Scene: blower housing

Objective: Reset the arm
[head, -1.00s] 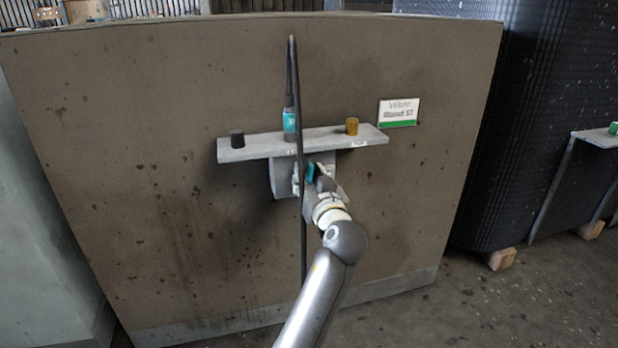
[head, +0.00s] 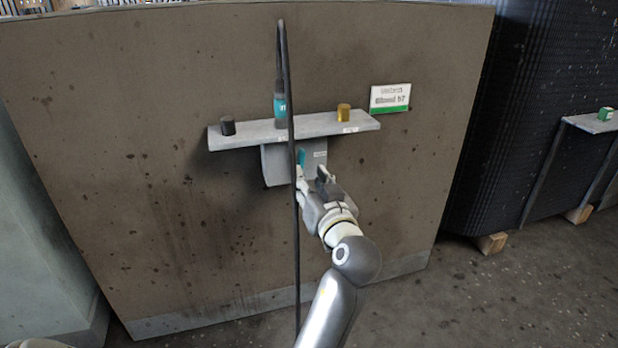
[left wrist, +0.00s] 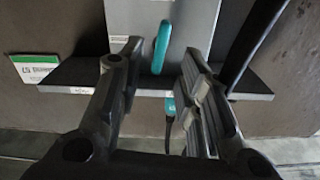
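My left gripper (head: 311,174) is in front of the grey box (head: 275,164) under the wall shelf, just below a teal handle (head: 301,157) on that box. In the left wrist view the two fingers (left wrist: 155,68) stand apart. The teal loop (left wrist: 162,45) shows in the gap between them, against the grey box (left wrist: 190,15); no finger visibly presses on it. My right gripper is not in view.
A black cable (head: 284,60) hangs close left of my gripper. A sign (head: 390,97) is to the right.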

